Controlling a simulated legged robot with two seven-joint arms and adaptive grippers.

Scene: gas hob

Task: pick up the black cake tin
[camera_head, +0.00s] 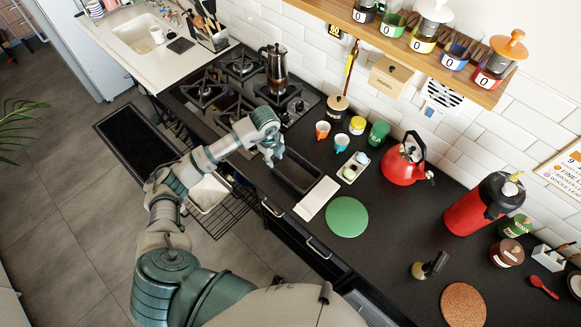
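The black cake tin (305,176) appears as a long, dark rectangular tin on the black worktop, just right of the hob. My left arm reaches in from the lower left, and its gripper (271,157) points down at the tin's left end. The gripper hides part of that end. Whether it touches the tin cannot be told. The fingers are too small in the view to show whether they are open or shut. My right gripper is not in view.
A white rectangular board (316,198) and a green round mat (347,217) lie close in front of the tin. A small tray (353,167), cups and a red kettle (404,163) stand behind. The gas hob (228,103) holds a moka pot (276,68). A wire rack (224,212) juts out below the worktop.

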